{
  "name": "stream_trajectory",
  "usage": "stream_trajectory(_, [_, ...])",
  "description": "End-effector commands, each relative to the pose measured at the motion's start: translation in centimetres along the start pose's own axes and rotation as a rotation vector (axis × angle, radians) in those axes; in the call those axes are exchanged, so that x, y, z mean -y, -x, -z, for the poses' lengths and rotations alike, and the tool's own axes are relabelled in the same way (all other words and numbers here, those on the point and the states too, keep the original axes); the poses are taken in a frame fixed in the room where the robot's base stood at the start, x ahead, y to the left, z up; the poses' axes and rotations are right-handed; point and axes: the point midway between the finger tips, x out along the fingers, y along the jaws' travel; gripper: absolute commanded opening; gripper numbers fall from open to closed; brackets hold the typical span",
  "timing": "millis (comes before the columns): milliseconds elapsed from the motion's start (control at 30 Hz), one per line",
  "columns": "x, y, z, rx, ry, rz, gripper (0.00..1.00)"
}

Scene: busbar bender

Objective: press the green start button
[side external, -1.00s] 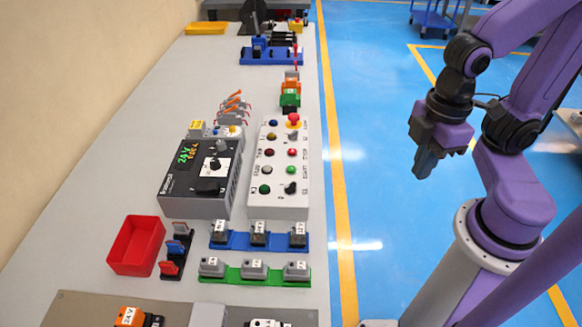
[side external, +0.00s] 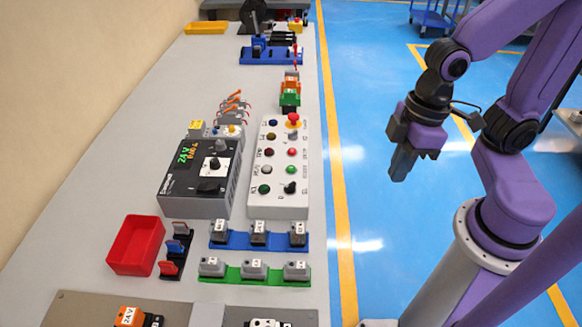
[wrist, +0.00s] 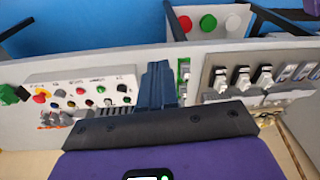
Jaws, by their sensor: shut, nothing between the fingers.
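The green start button (side external: 291,170) is in the right column of a light grey control box (side external: 278,206) on the bench, between a red button (side external: 291,152) and a black selector knob (side external: 290,188). Another green button (side external: 265,189) is in the left column. My gripper (side external: 398,178) is shut and empty, to the right of the box, beyond the bench edge and apart from the button. In the wrist view the shut fingers (wrist: 158,88) point toward the bench. The control box (wrist: 82,78) lies left of them there, its buttons small.
A dark power supply (side external: 196,200) with a lit display stands left of the box. Blue (side external: 236,240) and green (side external: 232,275) rails with grey blocks lie in front. A red tray (side external: 137,245) is at left. Clear blue floor (side external: 360,130) lies between bench and arm.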

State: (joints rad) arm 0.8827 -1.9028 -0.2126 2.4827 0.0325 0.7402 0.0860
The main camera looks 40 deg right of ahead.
Motion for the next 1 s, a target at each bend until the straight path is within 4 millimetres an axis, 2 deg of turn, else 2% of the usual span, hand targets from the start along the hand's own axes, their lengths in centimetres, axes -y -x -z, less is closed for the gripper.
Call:
stream_trajectory(100, [-1.4, -1.5, 3.3, -0.085, -0.175, 0.012, 0.00])
stream_trajectory(267, [-4.2, -3.2, 7.6, -0.220, -0.424, 0.024, 0.00])
stream_trajectory(500, [-10.5, -5.5, 12.6, -0.434, -0.789, 0.024, 0.00])
stream_trajectory(633, [-14.4, -6.4, 14.3, -0.553, -0.969, 0.015, 0.00])
stream_trajectory(800, [-18.7, -7.1, 15.2, -0.679, -1.141, 0.001, 0.00])
stream_trajectory(1000, [-21.1, -7.3, 15.5, -0.757, -1.230, -0.008, 0.00])
